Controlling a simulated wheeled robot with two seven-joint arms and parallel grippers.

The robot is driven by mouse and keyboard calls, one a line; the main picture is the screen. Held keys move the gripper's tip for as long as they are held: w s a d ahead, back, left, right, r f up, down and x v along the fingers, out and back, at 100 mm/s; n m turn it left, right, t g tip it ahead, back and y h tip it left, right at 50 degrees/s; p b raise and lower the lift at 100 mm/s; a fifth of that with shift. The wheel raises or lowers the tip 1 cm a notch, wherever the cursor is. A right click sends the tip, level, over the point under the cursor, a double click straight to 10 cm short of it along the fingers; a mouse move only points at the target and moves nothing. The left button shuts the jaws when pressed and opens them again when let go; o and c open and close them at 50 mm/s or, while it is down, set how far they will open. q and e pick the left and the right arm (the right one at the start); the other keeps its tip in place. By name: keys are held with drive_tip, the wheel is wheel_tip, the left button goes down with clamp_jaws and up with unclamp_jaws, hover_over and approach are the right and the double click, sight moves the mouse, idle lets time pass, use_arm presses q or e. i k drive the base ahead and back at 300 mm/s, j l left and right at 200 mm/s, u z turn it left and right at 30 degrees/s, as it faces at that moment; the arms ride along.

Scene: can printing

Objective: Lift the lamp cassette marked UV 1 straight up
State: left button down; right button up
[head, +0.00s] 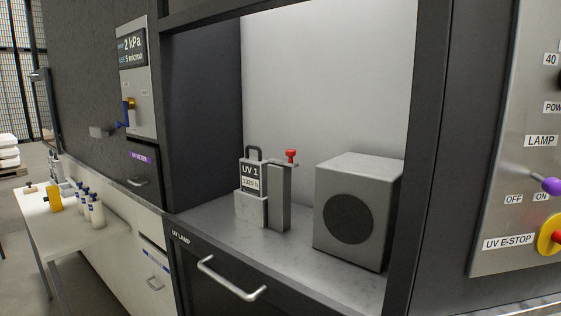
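The lamp cassette marked UV 1 (249,175) stands upright in a light grey holder (251,210) inside the open bay. It has a dark label face with a smaller white label and a dark loop handle (253,150) on top. Right beside it stands a grey post (280,198) with a red knob (291,155) on its top arm. Whether the arm touches the cassette is hard to tell. The lower part of the cassette is hidden in the holder. Neither of my grippers is in view.
A grey box with a round dark front (348,216) stands right of the post. Dark frame uprights bound the bay on both sides. A drawer handle (230,280) juts out below. A control panel (520,150) is at right; a white table (85,245) with bottles is at left.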

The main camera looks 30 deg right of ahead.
sight(254, 171)
drive_tip(key=i+j+z, duration=1.2)
drive_tip(key=j, duration=0.3)
drive_tip(key=i+j+z, duration=0.25)
drive_tip(key=j, duration=0.2)
drive_tip(key=j+z, duration=0.3)
drive_tip(key=j, duration=0.2)
drive_tip(key=j+z, duration=0.3)
drive_tip(key=j, duration=0.3)
drive_tip(key=j+z, duration=0.3)
drive_tip(key=j, duration=0.3)
drive_tip(key=i, duration=0.1)
